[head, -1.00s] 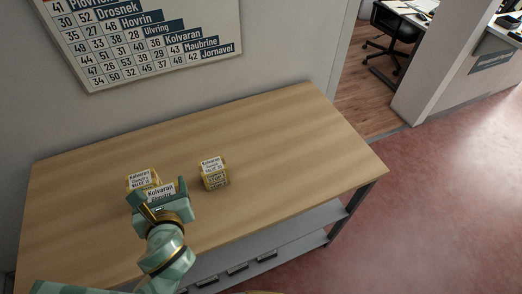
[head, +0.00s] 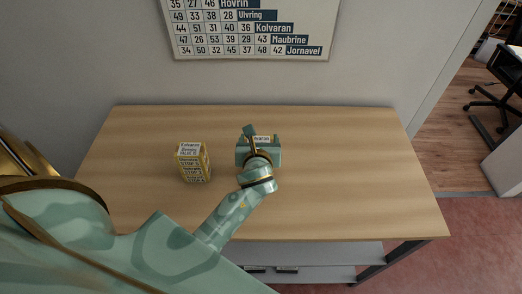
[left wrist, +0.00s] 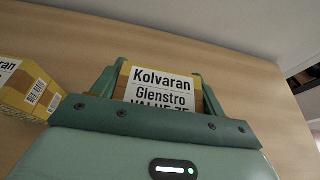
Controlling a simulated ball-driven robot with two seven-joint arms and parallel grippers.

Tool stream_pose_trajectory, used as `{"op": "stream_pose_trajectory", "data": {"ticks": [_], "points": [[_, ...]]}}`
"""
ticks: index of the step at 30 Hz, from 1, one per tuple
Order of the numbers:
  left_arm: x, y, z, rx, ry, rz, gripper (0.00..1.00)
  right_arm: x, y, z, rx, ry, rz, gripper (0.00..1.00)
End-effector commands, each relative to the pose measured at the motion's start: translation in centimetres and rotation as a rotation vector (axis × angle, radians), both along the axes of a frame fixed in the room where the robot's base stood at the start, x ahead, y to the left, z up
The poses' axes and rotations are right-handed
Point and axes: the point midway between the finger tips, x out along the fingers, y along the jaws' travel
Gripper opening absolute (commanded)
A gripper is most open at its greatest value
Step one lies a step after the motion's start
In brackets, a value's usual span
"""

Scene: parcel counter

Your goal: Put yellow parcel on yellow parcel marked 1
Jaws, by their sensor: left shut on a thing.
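My right gripper is not in view.
The wooden table (head: 340,170) is clear to the right and behind the parcels. A grey shelf (head: 310,253) lies below it. A number chart (head: 250,30) hangs on the wall behind. An office chair (head: 505,85) is far right.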

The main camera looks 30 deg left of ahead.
Motion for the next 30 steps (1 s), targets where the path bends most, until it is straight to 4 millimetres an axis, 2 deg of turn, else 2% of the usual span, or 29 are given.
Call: {"op": "stream_pose_trajectory", "data": {"ticks": [5, 10, 21, 22, 23, 24, 30], "points": [[1.0, 0.1, -1.2, 0.002, 0.0, 0.001, 0.46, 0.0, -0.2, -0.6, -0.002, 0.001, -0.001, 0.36], [0.8, 0.1, -4.0, 0.0, 0.002, 0.001, 0.46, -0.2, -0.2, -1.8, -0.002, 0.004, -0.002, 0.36], [0.8, 0.1, -4.3, 0.002, 0.0, -0.001, 0.46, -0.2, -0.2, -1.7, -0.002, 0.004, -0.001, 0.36], [0.8, 0.1, -4.2, 0.001, 0.0, 0.0, 0.81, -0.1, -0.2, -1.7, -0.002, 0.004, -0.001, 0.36], [0.8, 0.1, -4.2, 0.001, 0.0, 0.0, 0.89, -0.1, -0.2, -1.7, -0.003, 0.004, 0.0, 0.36], [0.8, 0.1, -4.2, 0.001, 0.0, 0.0, 0.94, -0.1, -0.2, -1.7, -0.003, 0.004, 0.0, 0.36], [0.8, 0.1, -4.2, 0.001, 0.0, 0.0, 0.94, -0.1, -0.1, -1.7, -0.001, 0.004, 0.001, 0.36]]}}
